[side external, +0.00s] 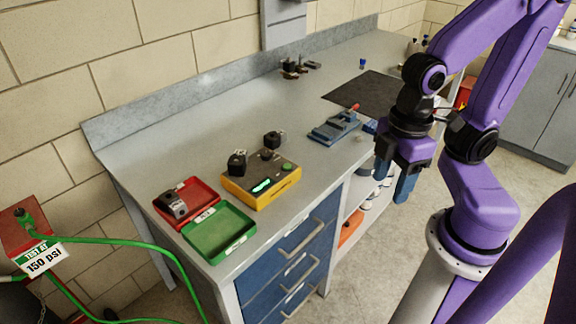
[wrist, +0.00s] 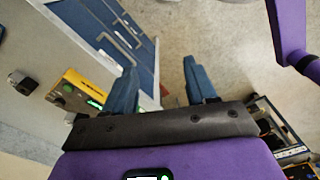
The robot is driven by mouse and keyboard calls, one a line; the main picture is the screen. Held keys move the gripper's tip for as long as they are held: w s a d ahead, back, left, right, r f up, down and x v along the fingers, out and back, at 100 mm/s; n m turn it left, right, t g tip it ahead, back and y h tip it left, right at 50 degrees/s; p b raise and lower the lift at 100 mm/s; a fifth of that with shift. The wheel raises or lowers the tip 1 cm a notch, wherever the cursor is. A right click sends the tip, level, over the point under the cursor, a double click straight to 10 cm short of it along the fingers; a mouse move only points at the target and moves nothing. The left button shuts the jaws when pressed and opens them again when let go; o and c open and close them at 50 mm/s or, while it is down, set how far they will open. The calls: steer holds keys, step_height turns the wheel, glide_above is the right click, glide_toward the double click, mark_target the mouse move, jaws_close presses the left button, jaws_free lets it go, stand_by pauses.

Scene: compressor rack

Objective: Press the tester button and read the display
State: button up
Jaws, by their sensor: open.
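The tester (side external: 262,178) is a yellow box with a grey top on the bench, with a lit green display (side external: 261,186) and a green button (side external: 287,167). It also shows at the left of the wrist view (wrist: 78,92), partly cut off by my gripper. My gripper (side external: 394,182) has blue fingers pointing down. It is in the air off the bench's front edge, to the right of the tester and well apart from it. In the wrist view the fingers (wrist: 158,84) are spread with nothing between them. The display's reading is too small to make out.
A red tray (side external: 190,187) with a dark part and a green tray (side external: 222,232) sit left of the tester. Black blocks (side external: 237,162) (side external: 274,139) stand behind it. A blue vise (side external: 335,127) and dark mat (side external: 365,93) lie right. The bench's middle is clear.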

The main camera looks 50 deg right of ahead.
jaws_close()
stand_by(1.7)
